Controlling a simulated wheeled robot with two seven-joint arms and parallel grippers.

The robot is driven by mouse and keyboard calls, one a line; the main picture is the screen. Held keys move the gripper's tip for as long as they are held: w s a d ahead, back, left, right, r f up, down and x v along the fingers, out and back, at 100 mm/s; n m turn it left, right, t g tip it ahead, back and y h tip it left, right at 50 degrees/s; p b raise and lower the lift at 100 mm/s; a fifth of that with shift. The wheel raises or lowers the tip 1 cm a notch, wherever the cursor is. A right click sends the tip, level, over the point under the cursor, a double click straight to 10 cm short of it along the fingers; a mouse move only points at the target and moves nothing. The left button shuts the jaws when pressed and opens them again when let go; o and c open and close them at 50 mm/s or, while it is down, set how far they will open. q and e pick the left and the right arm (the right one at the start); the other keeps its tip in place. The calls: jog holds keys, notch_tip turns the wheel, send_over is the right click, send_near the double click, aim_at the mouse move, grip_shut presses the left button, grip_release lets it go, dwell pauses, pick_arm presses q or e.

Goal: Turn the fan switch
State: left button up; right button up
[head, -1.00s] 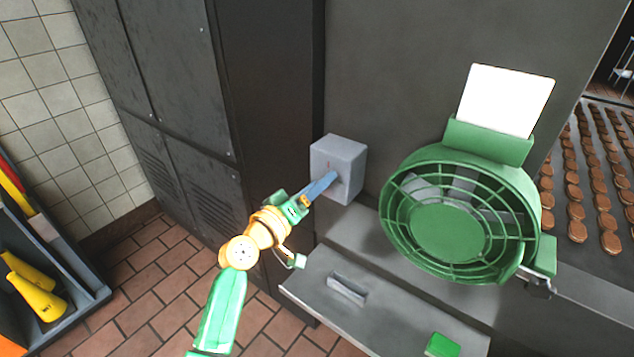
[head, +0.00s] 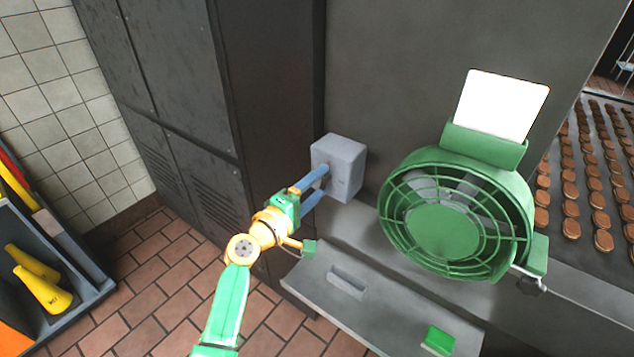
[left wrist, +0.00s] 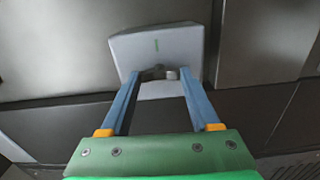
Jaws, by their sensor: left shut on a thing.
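The fan switch is a grey box (head: 345,160) on the dark wall, left of the green fan (head: 443,232). In the left wrist view the box (left wrist: 157,45) carries a short green mark, and a small dark knob (left wrist: 155,73) stands out low on its front. My left gripper (head: 323,182) reaches the box's front face. Its two blue fingers (left wrist: 160,76) are on either side of the knob and shut on it, with a gap between them. The fingers and their tips partly hide the knob in the head view. My right gripper is not in view.
Dark lockers (head: 180,100) stand left of the switch. A grey ledge (head: 375,310) with a handle and a green block (head: 438,341) lies below. Brown biscuits (head: 570,190) cover a surface at the right. Yellow cones (head: 42,290) sit in a rack at the left.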

pick_arm(q)
jog(key=shift+n, duration=0.3)
jog(key=o, duration=1.4)
jog(key=shift+d, duration=0.15)
jog(key=shift+c, duration=0.2)
jog(key=v, duration=0.7)
jog(key=shift+f, duration=0.1)
